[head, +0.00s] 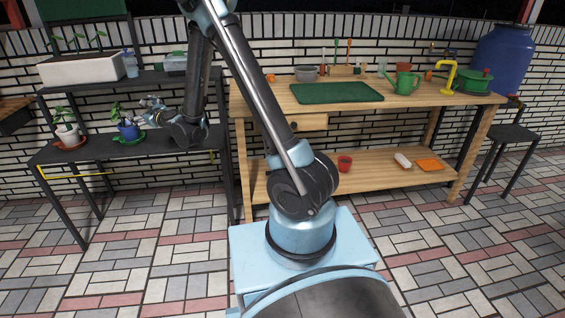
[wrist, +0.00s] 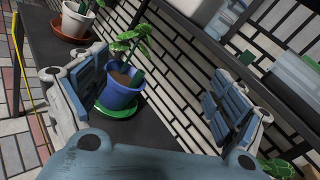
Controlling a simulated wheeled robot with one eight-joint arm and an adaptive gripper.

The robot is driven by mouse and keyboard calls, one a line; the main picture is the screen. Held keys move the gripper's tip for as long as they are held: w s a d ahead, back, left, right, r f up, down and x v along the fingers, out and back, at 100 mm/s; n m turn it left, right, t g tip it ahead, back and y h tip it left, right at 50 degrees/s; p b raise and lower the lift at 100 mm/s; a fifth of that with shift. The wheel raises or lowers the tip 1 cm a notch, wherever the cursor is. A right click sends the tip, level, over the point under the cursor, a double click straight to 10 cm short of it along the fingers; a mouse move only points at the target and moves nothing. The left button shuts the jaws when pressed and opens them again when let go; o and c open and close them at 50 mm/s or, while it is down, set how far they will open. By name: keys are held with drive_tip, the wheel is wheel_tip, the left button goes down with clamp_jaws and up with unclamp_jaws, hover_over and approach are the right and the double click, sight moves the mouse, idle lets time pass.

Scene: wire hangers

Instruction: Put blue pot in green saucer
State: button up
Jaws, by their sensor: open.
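The blue pot (wrist: 121,97) holds a leafy green plant and dark soil. It stands in the green saucer (wrist: 103,110) on the dark shelf, and the saucer's rim shows around its base. The pot (head: 127,133) and saucer (head: 119,140) also show at the left in the head view, partly behind my gripper. My gripper (wrist: 152,98) is open and empty. Its fingers are spread wide, with the left finger near the pot and the right finger well apart from it. In the head view my gripper (head: 152,117) is just right of the plant.
A white pot (wrist: 76,22) with a plant stands in a terracotta saucer (head: 70,146) to the left on the same shelf (head: 90,153). An upper shelf with a white planter (head: 81,69) is above. A brick wall is close behind.

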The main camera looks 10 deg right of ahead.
drive_tip(key=s+d+r+n+g+h, duration=0.1)
drive_tip(key=s+d+r+n+g, duration=0.1)
drive_tip(key=s+d+r+n, duration=0.25)
drive_tip(key=s+d+r+n+g, duration=0.1)
drive_tip(key=s+d+n, duration=0.35)
drive_tip(key=d, duration=0.35)
drive_tip(key=s+d+r+n+g+h, duration=0.1)
drive_tip(key=s+d+r+n+g, duration=0.15)
drive_tip(key=d+n, duration=0.35)
drive_tip(key=s+d+f+n+g+h, duration=0.2)
drive_tip(key=s+d+f+n+h, duration=0.1)
drive_tip(key=s+d, duration=0.7)
drive_tip(key=s+d+f+n+g+h, duration=0.2)
drive_tip(key=s+d+f, duration=0.3)
drive_tip(key=s+d, duration=0.6)
drive_tip(key=s+d+f+n+g+h, duration=0.2)
drive_tip(key=s+d+f+n+h, duration=0.2)
drive_tip(key=s+d, duration=0.6)
drive_tip(key=s, duration=0.3)
drive_tip(key=shift+d+f, duration=0.2)
drive_tip(key=shift+f, duration=0.15)
drive_tip(key=shift+w, duration=0.15)
drive_tip(key=shift+w+f, duration=0.2)
drive_tip(key=shift+w, duration=0.15)
